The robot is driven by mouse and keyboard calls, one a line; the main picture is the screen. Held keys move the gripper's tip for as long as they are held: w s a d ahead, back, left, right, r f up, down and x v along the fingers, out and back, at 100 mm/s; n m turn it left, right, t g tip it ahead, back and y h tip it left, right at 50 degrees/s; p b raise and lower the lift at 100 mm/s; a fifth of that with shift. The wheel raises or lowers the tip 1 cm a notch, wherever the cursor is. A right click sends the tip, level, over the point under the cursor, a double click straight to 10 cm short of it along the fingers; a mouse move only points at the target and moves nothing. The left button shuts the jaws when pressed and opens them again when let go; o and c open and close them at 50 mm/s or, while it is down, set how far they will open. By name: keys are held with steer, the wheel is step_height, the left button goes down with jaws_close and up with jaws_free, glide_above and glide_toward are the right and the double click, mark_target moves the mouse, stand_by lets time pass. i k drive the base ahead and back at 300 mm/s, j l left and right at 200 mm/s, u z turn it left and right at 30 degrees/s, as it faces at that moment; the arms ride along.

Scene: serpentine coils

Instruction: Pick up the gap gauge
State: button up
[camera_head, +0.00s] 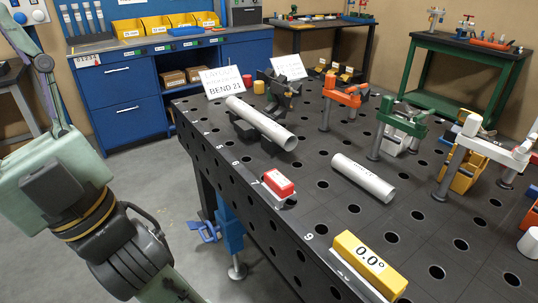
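No thing in view is clearly marked as the gap gauge. A small red block with a pale label (278,183) sits on a metal base at the near edge of the black perforated table (318,205); I cannot tell whether it is the gauge. A yellow block marked 0.0° (369,262) sits farther along the same edge, on a metal bar. Parts of my arm fill the lower left, beside the table and apart from both blocks. My gripper cannot be made out in this view.
One pipe (262,124) rests on dark supports; another (362,178) lies on the table. Orange (344,96), green (402,121) and white-and-yellow clamps (478,150) stand to the right. Signs (225,82) stand at the back. A blue cabinet (120,90) is behind; grey floor is clear at left.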

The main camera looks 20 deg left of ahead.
mark_target(277, 187)
steer(key=k+l+u, duration=1.05)
steer(key=i+l, duration=0.25)
steer(key=i, duration=0.25)
steer(key=i+l, duration=0.25)
steer(key=i, duration=0.2)
